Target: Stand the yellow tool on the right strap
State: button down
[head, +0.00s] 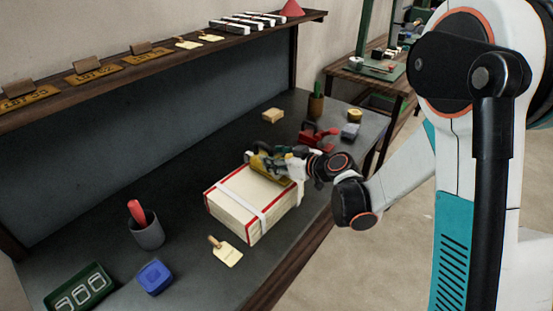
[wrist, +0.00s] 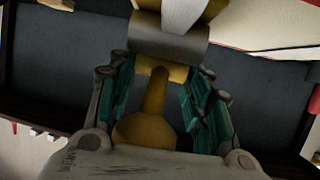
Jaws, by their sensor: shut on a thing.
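A cream block-like bundle with red edges (head: 230,207) lies on the dark bench. A white strap (head: 240,200) crosses its top and side; another pale strip shows near its right end, partly hidden by my gripper. The yellow tool (head: 258,164) is at the far right part of the bundle's top; I cannot tell if it touches. My gripper (head: 283,166) is just right of it and shut on it. In the wrist view, the tool's yellow handle (wrist: 154,95) lies between the teal fingers of my gripper (wrist: 158,108), with its broad grey-and-yellow head beyond them.
A red tool (head: 316,136), a wooden block (head: 272,115) and a grey-blue block (head: 350,131) lie beyond the bundle. A grey cup (head: 148,232), blue box (head: 154,277), cream scraper (head: 226,253) and green tray (head: 80,290) are in front. A shelf (head: 165,52) runs above.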

jog(key=c, duration=0.8)
grip_release()
jog(key=shift+r, duration=0.1)
jog(key=shift+s+d+r+p, duration=0.15)
jog(key=shift+d+p, duration=0.05)
jog(key=shift+p, duration=0.1)
jog(key=shift+s+d+r+m+g+h+p, duration=0.45)
jog(key=shift+s+d+r+m+h, duration=1.7)
jog(key=shift+s, duration=3)
jog(key=shift+s+d+r+m+g+h+p, duration=0.7)
jog(key=shift+s+d+r, duration=1.6)
jog(key=shift+s+d, duration=2.35)
jog(key=shift+s+d+r+m+g+h+p, duration=0.2)
jog(key=shift+s+d+r+m+h, duration=1.9)
jog(key=shift+s, duration=3.5)
jog(key=shift+d+r+n+y, duration=0.15)
jog(key=shift+d+n+y, duration=0.1)
jog(key=shift+d+n, duration=0.35)
